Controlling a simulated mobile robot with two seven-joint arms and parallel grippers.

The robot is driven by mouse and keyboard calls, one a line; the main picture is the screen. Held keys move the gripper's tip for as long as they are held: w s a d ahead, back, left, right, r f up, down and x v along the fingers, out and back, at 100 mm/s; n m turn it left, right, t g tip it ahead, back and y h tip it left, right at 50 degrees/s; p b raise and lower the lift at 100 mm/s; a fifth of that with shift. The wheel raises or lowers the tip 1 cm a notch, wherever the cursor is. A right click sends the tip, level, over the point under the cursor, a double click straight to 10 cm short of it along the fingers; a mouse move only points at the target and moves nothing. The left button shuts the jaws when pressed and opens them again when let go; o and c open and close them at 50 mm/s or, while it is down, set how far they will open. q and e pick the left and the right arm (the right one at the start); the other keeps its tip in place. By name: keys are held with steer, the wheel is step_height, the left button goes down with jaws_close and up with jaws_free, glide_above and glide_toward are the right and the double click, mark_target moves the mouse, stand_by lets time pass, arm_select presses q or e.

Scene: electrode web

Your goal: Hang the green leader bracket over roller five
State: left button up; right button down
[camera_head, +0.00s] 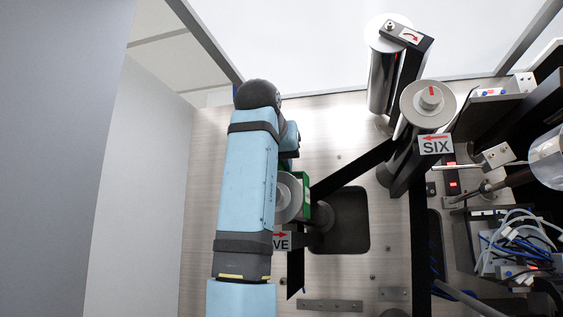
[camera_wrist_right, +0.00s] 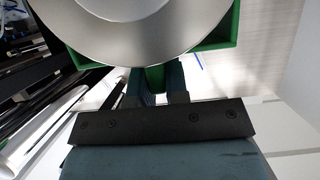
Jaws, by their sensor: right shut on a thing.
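The green leader bracket (camera_head: 306,188) shows beside the grey end of roller five (camera_head: 287,198), partly hidden behind my light-blue right arm. In the right wrist view, the bracket (camera_wrist_right: 222,42) shows on both sides of the round metal roller end (camera_wrist_right: 190,35). My right gripper (camera_wrist_right: 155,79) is shut on the bracket's narrow green stem. Whether the bracket rests on the roller or hangs clear of it cannot be told. The label of roller five (camera_head: 281,241) is half covered by my arm. My left gripper is not in view.
Roller six (camera_head: 428,103) with its "SIX" label stands to the upper right, with another roller (camera_head: 382,75) behind it. A dark web strip (camera_head: 352,170) runs between rollers five and six. Cables and fittings (camera_head: 515,245) crowd the right side. A dark opening (camera_head: 345,220) lies right of roller five.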

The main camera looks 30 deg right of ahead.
steer(key=c, duration=1.1)
jaws_free()
steer(key=shift+o, duration=0.2)
steer(key=shift+s+a+r, duration=0.1)
steer(key=shift+s+a, duration=0.05)
steer(key=shift+a, duration=0.05)
steer(key=shift+r+b+v, duration=0.35)
steer(key=shift+b+v, duration=0.65)
steer(key=shift+v, duration=5.85)
step_height(320, 180, up, 6)
steer(key=p, duration=0.5)
steer(key=shift+d, duration=0.2)
steer(key=shift+r, duration=0.15)
